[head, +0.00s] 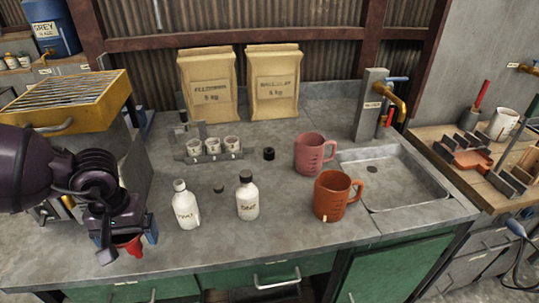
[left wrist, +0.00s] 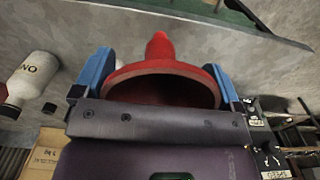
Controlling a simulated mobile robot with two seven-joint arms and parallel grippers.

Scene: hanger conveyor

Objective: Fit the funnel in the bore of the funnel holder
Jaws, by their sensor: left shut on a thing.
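My left gripper (head: 128,240) is at the left front of the counter. Its blue fingers (left wrist: 160,80) are shut on a red funnel (head: 131,246). In the left wrist view the funnel (left wrist: 165,82) has its wide rim near the palm and its narrow spout pointing away. In the head view the gripper hides most of the funnel. A grey stand (head: 184,132) with an upright and a short arm, which may be the funnel holder, stands at the back behind a row of small cups. Its bore cannot be made out. My right gripper is not in view.
Two white bottles (head: 186,205) (head: 247,196) stand right of the gripper, with a small dark cap (head: 218,189) between them. A rack (head: 190,158) holds three cups. Pink (head: 310,155) and orange (head: 332,197) jugs stand by the sink (head: 400,190). Paper sacks (head: 207,90) stand behind.

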